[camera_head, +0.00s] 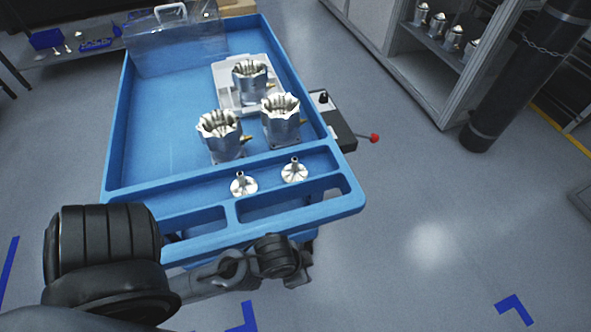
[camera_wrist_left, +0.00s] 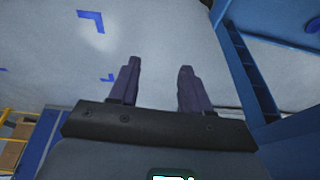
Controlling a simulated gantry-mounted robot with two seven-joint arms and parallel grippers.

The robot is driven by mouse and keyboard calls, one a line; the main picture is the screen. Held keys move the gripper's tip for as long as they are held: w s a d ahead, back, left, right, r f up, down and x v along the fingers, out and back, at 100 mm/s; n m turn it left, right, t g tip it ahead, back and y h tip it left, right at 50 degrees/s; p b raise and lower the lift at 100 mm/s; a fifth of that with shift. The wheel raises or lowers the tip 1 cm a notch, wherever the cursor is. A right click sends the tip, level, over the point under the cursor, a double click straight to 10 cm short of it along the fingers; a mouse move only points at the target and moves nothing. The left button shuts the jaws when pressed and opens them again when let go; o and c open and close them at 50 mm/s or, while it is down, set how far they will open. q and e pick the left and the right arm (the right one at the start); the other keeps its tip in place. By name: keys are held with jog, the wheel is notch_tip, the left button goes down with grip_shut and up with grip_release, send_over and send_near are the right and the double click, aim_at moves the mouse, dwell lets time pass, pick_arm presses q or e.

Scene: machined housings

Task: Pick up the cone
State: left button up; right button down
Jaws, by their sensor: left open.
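Two small silver cones with round flared bases and thin upright stems stand in a front compartment of the blue cart: the left cone (camera_head: 243,185) and the right cone (camera_head: 295,171). My left arm comes in from the left, and its wrist is low at the cart's front edge, nearer the camera than the cones. In the left wrist view my left gripper (camera_wrist_left: 157,82) is open and empty, with grey floor beyond its two dark fingers. No cone shows in that view. My right gripper is not in view.
On the blue cart (camera_head: 150,150) stand three machined housings: left (camera_head: 219,136), right (camera_head: 281,120) and back (camera_head: 250,82), the back one on a grey fixture. A black box with a red-knobbed lever (camera_head: 374,138) sticks out at the right. A clear cover (camera_head: 175,45) is at the back.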

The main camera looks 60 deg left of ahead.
pick_arm(q)
jog(key=shift+d, duration=0.1)
dwell(0.3)
jog(key=shift+c, duration=1.8)
